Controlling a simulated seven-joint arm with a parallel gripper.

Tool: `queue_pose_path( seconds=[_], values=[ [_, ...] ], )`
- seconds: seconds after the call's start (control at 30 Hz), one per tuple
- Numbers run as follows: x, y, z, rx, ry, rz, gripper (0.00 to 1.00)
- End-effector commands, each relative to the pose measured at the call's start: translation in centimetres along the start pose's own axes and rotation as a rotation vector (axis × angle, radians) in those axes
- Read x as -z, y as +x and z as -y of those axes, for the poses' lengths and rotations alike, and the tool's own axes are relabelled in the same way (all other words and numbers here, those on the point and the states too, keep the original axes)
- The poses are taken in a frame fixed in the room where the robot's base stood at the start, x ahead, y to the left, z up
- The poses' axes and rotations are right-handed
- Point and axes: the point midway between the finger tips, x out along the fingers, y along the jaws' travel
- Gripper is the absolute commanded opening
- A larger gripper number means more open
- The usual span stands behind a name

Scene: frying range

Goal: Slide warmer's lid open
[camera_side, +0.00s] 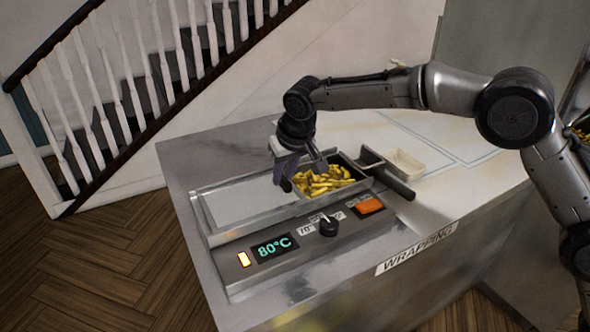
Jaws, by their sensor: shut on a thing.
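The warmer (222,238) is a metal unit set in the counter, with a control panel along its front. Its lid (245,203) is a flat pale grey plate lying over the left part of the warmer. To the right of the lid, the warmer's well is uncovered and yellow fries (328,180) show in it. My gripper (287,184) points down at the lid's right edge, beside the fries, and is shut on the lid there. The exact grip is hidden by the fingers.
A black-handled tool (392,182) lies right of the well, next to a small pale tray (405,163). The panel carries an 80°C display (274,247), a black knob (328,226) and an orange switch (370,205). The counter (450,205) is clear near the WRAPPING label.

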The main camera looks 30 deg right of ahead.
Motion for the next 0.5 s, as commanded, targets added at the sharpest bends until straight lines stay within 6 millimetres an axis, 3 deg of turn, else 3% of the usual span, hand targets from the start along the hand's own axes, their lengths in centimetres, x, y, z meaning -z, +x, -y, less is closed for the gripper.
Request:
queue_pose_path(
  seconds=[0.27,0.3,0.47,0.5],
  values=[
    [0.06,-0.14,0.07,0.001,0.0,-0.002,0.0],
    [0.06,-0.13,0.06,0.001,0.0,-0.002,0.24],
    [0.05,-0.09,0.03,0.001,0.0,-0.001,0.53],
    [0.05,-0.08,0.03,0.001,0.0,-0.001,0.53]
  ],
)
